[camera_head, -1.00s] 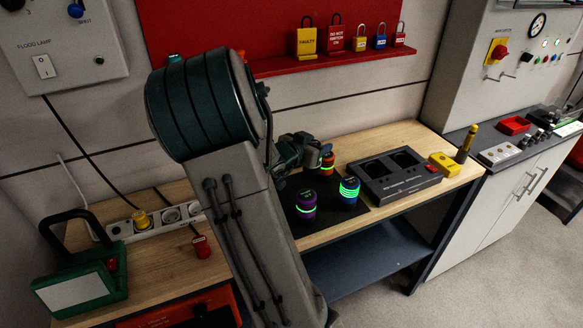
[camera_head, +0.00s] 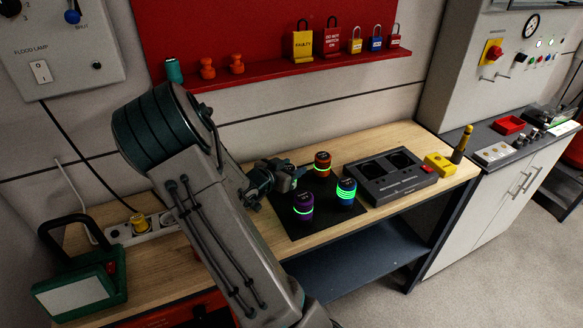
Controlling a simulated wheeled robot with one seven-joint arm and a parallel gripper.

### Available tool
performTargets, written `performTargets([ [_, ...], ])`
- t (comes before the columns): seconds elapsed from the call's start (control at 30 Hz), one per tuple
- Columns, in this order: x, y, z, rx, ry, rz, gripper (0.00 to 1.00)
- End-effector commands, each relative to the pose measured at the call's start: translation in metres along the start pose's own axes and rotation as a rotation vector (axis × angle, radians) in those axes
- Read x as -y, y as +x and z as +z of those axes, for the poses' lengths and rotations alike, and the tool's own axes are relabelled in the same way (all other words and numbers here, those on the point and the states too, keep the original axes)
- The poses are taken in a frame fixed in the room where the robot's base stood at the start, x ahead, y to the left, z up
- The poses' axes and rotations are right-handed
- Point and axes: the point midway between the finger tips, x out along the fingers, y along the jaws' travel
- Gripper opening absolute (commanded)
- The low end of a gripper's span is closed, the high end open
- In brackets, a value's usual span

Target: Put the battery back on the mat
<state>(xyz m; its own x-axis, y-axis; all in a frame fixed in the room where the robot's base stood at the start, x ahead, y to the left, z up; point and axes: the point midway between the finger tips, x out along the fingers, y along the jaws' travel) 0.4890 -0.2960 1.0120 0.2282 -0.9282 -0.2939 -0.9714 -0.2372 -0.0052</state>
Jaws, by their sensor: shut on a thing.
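An orange-and-black battery (camera_head: 322,164) is upright at the back of the black mat (camera_head: 328,219). My gripper (camera_head: 309,168) reaches it from the left and is shut on it. The fingertips are small and partly hidden, and I cannot tell whether the battery's base touches the mat.
A dark two-well charger (camera_head: 391,181) stands right of the mat, with a yellow box (camera_head: 439,164) beyond it. A green-framed device (camera_head: 82,285) sits at the left. A red shelf (camera_head: 290,66) with padlocks hangs behind. Wooden bench (camera_head: 372,137) is bare behind the charger.

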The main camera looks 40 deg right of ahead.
Motion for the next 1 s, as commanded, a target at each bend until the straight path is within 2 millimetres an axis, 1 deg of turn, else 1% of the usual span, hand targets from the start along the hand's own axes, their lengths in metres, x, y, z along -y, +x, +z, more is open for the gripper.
performTargets([
  [0.2, 0.000, 0.002, 0.004, -0.001, 0.000, 0.000, 0.07],
  [0.23, 0.000, 0.001, 0.003, 0.000, 0.000, 0.000, 0.54],
  [0.27, 0.000, 0.001, 0.003, 0.000, 0.000, 0.000, 0.63],
  [0.3, 0.000, 0.001, 0.003, 0.000, 0.000, 0.000, 0.68],
  [0.53, 0.000, 0.001, 0.003, 0.000, 0.000, 0.001, 0.68],
  [0.67, 0.000, -0.001, -0.002, 0.000, 0.001, 0.000, 0.68],
  [0.77, 0.001, -0.015, 0.000, 0.000, 0.001, -0.003, 0.68],
  [0.87, 0.001, -0.035, 0.000, 0.001, 0.002, -0.005, 0.68],
  [1.0, 0.001, -0.067, 0.000, 0.002, 0.002, -0.006, 0.68],
])
